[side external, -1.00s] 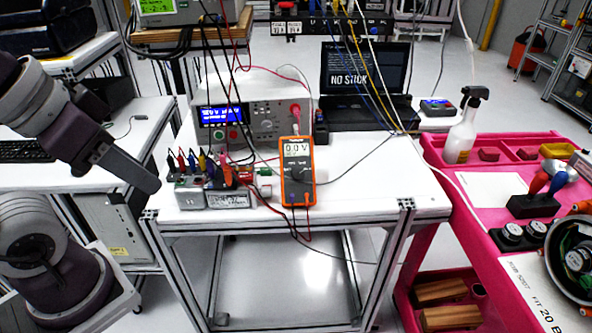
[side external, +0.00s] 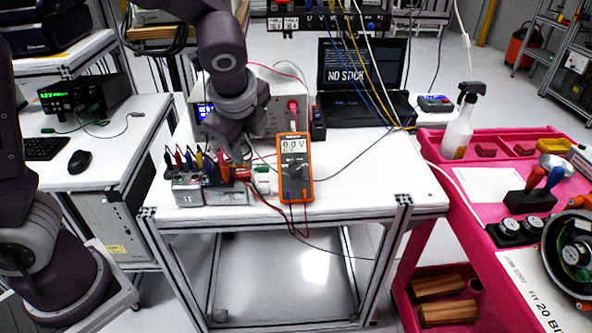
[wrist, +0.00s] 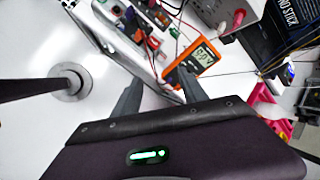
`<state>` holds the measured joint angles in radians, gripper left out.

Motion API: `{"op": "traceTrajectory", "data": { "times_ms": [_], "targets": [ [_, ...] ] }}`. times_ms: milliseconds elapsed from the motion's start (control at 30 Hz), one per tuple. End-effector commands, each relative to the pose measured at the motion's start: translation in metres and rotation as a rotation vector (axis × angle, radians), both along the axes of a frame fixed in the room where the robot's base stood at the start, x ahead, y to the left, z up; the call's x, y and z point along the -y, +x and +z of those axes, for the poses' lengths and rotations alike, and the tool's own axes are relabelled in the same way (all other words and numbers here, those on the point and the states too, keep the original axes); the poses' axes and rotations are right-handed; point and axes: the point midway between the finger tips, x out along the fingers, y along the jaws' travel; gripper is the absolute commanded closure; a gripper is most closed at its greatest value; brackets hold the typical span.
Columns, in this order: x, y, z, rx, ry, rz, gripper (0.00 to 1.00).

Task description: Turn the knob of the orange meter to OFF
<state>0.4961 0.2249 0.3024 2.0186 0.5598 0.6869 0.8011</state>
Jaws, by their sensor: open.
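The orange meter (side external: 283,185) stands near the front of the white bench, its display reading about 0.0 V. Its dark round knob (side external: 297,169) is below the display; the knob's setting is too small to read. My gripper (side external: 234,150) is left of the meter, pointing down above the terminal block with coloured plugs, and does not touch the meter. In the wrist view the gripper (wrist: 160,80) is open and empty. The meter (wrist: 191,62) lies just beyond the right finger, which seems to cover its lower part, and the knob is not clear there.
A terminal block (side external: 190,196) with coloured plugs is left of the meter. A bench instrument (side external: 272,121) and a laptop (side external: 352,105) stand behind. Red and black leads hang off the front edge. A pink cart (side external: 470,215) is at right.

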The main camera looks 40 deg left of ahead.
Motion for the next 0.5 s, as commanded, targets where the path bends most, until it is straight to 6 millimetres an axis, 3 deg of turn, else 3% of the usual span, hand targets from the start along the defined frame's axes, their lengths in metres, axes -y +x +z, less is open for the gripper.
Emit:
{"op": "traceTrajectory", "data": {
  "times_ms": [33,100,200,367,500],
  "targets": [
    [0.01,0.024,-0.025,-0.059,0.133,-0.171,0.5],
    [0.02,0.053,-0.052,-0.127,0.309,-0.398,0.5],
    [0.035,0.079,-0.081,-0.201,0.501,-0.643,0.5],
    [0.044,0.096,-0.101,-0.253,0.628,-0.801,0.5],
    [0.031,0.108,-0.118,-0.259,0.632,-0.803,0.5]
  ]
}}
